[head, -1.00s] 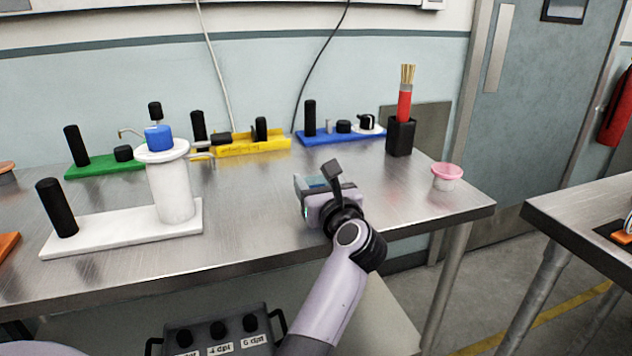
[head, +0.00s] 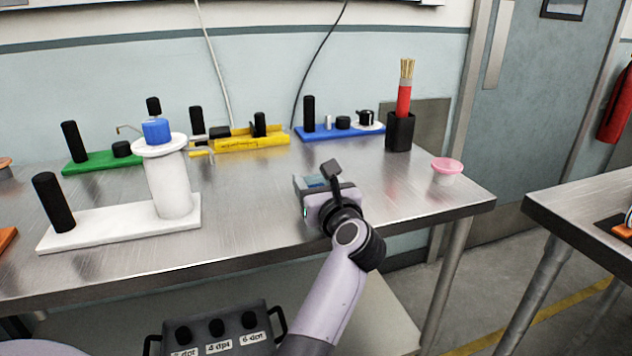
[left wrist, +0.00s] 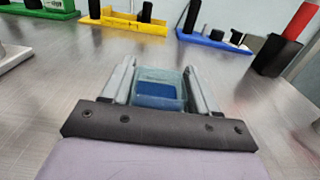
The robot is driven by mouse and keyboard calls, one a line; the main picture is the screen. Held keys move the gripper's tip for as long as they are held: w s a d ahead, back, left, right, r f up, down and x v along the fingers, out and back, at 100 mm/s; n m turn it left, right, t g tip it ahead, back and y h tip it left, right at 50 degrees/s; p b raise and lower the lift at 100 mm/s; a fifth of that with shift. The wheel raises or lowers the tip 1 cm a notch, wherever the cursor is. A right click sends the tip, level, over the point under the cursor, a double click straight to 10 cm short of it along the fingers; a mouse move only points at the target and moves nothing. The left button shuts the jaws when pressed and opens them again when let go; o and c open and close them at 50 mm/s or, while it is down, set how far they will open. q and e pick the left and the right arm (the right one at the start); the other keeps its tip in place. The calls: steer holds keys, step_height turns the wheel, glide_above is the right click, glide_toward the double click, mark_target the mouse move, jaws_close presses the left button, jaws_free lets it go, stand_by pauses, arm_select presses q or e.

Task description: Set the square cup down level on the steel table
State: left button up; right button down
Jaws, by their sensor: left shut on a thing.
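The square cup (left wrist: 158,88) is pale, translucent and blue-green, with dark blue inside. In the left wrist view it sits between the two grey fingers of my left gripper (left wrist: 159,85), which is shut on it. The cup looks about level there. In the head view, the gripper (head: 318,190) is low over the front middle of the steel table (head: 250,215), and its body hides most of the cup. I cannot tell whether the cup's base touches the table. My right gripper is not in view.
A white stand with a white cylinder (head: 172,187) is to the left. Green, yellow (head: 250,144) and blue (head: 340,133) trays line the back. A black holder (head: 399,132) and a pink-topped cup (head: 446,168) are to the right. Bare steel surrounds the gripper.

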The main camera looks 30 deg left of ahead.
arm_select(q)
steer(key=shift+f, duration=0.15)
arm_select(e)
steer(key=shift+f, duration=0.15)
arm_select(q)
steer(key=o, duration=1.1)
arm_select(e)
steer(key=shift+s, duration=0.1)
